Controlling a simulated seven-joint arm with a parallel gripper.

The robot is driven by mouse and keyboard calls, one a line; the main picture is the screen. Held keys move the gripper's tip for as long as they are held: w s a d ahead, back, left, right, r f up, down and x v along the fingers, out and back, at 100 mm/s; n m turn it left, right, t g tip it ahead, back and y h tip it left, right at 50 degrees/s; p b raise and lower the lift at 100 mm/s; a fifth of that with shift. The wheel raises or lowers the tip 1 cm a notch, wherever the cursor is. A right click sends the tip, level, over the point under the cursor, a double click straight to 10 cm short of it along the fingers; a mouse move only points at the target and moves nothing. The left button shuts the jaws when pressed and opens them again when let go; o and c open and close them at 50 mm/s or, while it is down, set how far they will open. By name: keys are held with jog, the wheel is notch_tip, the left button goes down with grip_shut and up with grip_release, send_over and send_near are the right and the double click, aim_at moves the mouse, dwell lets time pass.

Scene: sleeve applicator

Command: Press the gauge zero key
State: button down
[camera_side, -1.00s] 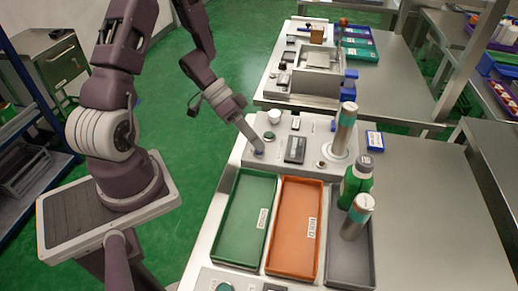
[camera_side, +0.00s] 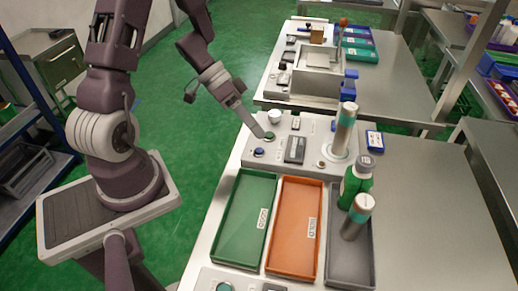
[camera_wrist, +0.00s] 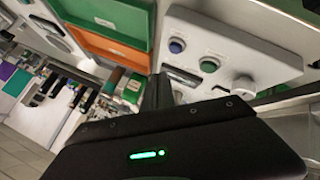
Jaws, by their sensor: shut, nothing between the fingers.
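A light grey panel (camera_side: 315,166) carries a blue button (camera_side: 259,152), a green button (camera_side: 269,135), and a dark rectangular display (camera_side: 295,149). Labels are too small to read, so I cannot tell which key is the gauge zero key. My gripper (camera_side: 264,135) is shut and empty, its tip at the green button's left edge; contact is unclear. In the wrist view, the blue button (camera_wrist: 177,45) and the green button (camera_wrist: 209,64) both show clear of my dark fingers (camera_wrist: 158,80).
A white knob (camera_side: 274,117) stands behind the green button. A tall metal cylinder (camera_side: 345,130) stands right of the display. A green tray (camera_side: 243,225), an orange tray (camera_side: 293,235) and a grey tray (camera_side: 352,268) lie in front. A green bottle (camera_side: 356,180) stands at the grey tray.

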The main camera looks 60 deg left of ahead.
jog(key=shift+r, duration=1.2)
jog(key=w+a+r+n+t+y, duration=0.1)
jog(key=w+a+r+t+y, duration=0.15)
jog(key=w+r+y, duration=0.35)
jog(key=w+a+r+n+t+y, duration=0.1)
jog(key=a+r+t+y, duration=0.1)
jog(key=r+t+y, duration=0.35)
jog(key=s+d+r+n+g, duration=0.2)
jog(key=s+r+g, duration=0.3)
jog(key=s, duration=0.6)
jog(key=s+d+g+h, duration=0.1)
jog(key=s+d+h, duration=0.2)
jog(key=s+d, duration=0.6)
jog(key=shift+s+d+f+g, duration=0.15)
jog(key=shift+s+f+g, duration=0.15)
jog(key=shift+s, duration=0.8)
